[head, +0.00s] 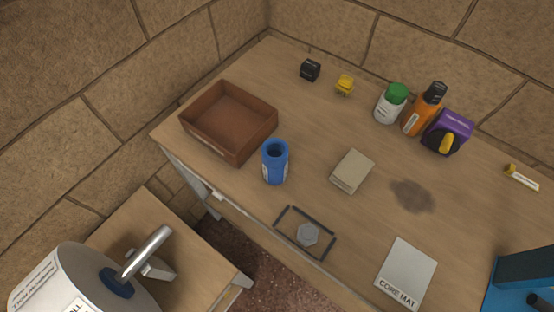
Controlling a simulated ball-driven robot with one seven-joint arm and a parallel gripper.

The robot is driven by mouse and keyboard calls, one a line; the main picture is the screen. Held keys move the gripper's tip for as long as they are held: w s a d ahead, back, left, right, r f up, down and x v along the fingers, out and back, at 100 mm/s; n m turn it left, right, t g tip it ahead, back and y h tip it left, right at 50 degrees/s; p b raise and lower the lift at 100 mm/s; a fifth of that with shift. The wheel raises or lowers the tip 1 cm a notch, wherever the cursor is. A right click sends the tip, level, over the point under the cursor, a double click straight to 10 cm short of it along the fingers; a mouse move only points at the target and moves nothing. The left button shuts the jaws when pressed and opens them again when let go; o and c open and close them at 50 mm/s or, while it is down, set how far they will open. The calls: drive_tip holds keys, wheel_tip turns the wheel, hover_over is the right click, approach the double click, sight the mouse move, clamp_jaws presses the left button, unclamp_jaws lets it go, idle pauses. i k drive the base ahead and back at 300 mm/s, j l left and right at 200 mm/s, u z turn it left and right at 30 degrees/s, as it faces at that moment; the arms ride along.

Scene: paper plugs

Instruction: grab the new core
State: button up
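A blue hollow cylinder (275,163) stands upright near the front edge of the table, just right of a brown tray. It has a dark round opening on top and a pale label on its side, too small to read. It looks like the core, but I cannot confirm that it is the new one. A light grey mat (407,268) marked "CORE MAT" lies bare at the lower right. A large white roll (60,285) with a blue centre stands at the lower left, with a metal bar at that centre. My gripper is not in view.
The brown tray (203,133) is empty. A beige block (352,171) and a dark frame around a grey hexagonal piece (307,234) lie near the cylinder. Bottles (391,106) and a purple box (446,133) stand at the back. A dark stain (412,195) marks the tabletop.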

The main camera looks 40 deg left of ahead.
sight(275, 151)
drive_tip(key=l+u, duration=0.1)
drive_tip(key=u, duration=1.35)
